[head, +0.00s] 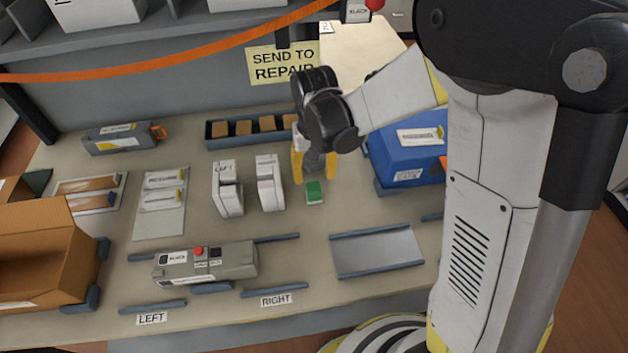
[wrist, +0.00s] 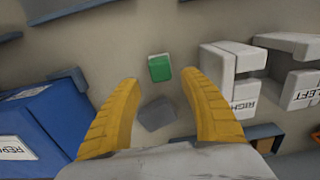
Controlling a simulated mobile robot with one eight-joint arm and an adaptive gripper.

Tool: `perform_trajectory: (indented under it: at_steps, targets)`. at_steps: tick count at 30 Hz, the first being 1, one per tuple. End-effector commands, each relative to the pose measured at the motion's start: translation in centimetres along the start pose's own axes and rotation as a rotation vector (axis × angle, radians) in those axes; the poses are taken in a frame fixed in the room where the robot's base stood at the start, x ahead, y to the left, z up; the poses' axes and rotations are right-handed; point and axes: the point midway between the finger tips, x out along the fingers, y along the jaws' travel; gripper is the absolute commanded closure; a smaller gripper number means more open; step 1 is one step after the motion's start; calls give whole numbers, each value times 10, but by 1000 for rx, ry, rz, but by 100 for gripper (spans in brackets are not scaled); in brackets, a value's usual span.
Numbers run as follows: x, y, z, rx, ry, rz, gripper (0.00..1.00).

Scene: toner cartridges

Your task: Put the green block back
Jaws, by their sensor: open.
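The green block (head: 314,192) stands on the bench with a pale top edge. It also shows in the wrist view (wrist: 159,70), just beyond my fingertips. My gripper (head: 314,176) is open, its yellow fingers pointing down close to the block on its far side. In the wrist view my gripper (wrist: 160,80) has nothing held between its spread fingers. A small grey piece (wrist: 157,114) lies between the fingers in that view; I cannot tell what it is.
White LEFT (head: 227,190) and RIGHT (head: 269,184) stands are left of the block. A blue bin (head: 410,160) is to the right. Behind is a dark tray (head: 209,143) of brown blocks. A grey cartridge (head: 205,264) and an empty metal plate (head: 376,252) lie in front.

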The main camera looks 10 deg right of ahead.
Motion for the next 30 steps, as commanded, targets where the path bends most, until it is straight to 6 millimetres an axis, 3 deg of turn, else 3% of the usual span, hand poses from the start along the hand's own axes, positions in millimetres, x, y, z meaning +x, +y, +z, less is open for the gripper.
perform_trajectory:
  at_steps: [3, 14, 17, 24, 30]
  targets:
    - [-29, 0, 0, 0, 0, 0, 50]
    - [-73, 8, 7, 2, 36, -7, 50]
    - [-99, 22, 20, 4, 101, -18, 50]
    - [-160, 62, 71, 6, 328, -32, 50]
    - [-180, 87, 114, 6, 503, -19, 50]
